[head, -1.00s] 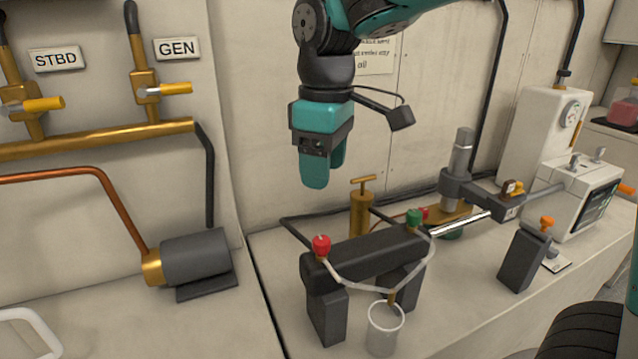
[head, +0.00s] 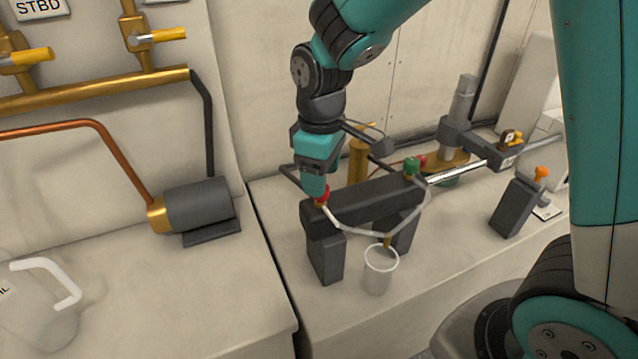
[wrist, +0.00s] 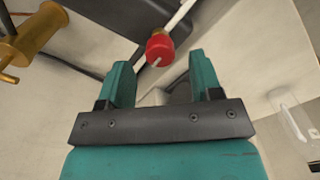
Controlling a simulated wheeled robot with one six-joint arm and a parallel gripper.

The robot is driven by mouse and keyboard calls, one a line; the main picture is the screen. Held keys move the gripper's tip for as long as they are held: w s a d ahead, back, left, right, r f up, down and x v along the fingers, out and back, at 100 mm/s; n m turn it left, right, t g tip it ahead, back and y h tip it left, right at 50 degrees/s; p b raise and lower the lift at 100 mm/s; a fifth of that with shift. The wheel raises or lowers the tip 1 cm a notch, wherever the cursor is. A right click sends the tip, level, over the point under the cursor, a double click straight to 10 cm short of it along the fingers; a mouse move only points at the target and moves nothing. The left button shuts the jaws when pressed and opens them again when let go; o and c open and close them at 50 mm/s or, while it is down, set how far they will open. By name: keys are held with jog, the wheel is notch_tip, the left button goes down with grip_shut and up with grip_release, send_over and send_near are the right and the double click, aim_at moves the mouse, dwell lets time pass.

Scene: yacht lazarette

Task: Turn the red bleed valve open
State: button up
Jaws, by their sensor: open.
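The red bleed valve (head: 321,194) is a small red knob on the left end of a dark cylinder body (head: 365,203), where a clear tube joins. My gripper (head: 316,193) is right at the knob in the head view and hides part of it. In the wrist view the red knob (wrist: 160,47) shows just beyond the gap between the two teal fingers (wrist: 161,84), roughly centred. The fingers are open and apart, with nothing held. Whether a finger touches the knob I cannot tell.
A brass pump (head: 358,163) stands behind.

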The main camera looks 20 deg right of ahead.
jog(key=shift+f, duration=1.3)
jog(key=c, duration=0.9)
jog(key=shift+a, duration=0.15)
